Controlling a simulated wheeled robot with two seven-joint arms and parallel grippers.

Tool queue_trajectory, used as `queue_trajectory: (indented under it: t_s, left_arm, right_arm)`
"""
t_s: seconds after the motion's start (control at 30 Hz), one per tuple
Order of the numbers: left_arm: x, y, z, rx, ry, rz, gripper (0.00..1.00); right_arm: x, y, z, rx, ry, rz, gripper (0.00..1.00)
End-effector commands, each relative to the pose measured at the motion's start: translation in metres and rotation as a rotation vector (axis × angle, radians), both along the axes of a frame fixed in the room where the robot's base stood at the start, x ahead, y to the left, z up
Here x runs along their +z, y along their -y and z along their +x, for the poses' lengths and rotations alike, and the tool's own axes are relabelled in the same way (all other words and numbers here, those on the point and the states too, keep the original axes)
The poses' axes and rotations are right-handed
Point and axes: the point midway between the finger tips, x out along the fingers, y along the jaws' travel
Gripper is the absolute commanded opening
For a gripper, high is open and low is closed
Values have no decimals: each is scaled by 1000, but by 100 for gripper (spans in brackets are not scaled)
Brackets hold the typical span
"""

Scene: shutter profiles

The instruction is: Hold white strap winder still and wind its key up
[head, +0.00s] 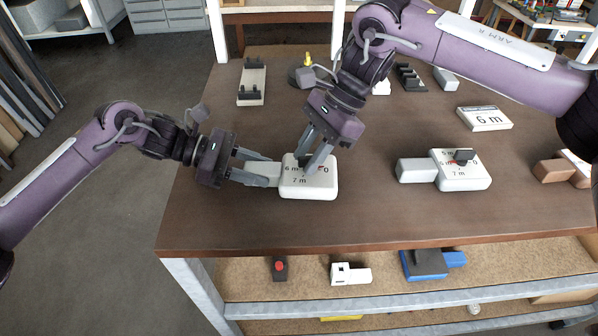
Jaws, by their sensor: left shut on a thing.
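The white strap winder (309,188) lies on the brown table, with a dial marked 6 m, 0 and 7 m on top and a grey block (262,172) on its left side. My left gripper (271,169) is shut on this grey block from the left. My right gripper (310,163) points down onto the dial from above, its fingertips at the winder's top. The key is hidden by the fingers, so I cannot tell whether they grip it. A small red mark shows beside the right fingers.
A second white winder (478,179) with a dark upright key (464,155) and grey block stands to the right. A white sign (485,118) reads 6 m. A brown winder (553,171) sits at the right edge. Several small devices line the back. The table's front middle is clear.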

Motion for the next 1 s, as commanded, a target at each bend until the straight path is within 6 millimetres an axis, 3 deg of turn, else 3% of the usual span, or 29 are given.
queue_trajectory:
  t_s: [0.6, 1.0]
  left_arm:
    - [0, 0, 0, 1, 0, 0, 9]
    - [0, 0, 0, 1, 0, 0, 9]
  right_arm:
    - [57, -1, 0, 0, 2, 1, 29]
    - [61, -1, 0, -5, 4, -5, 29]
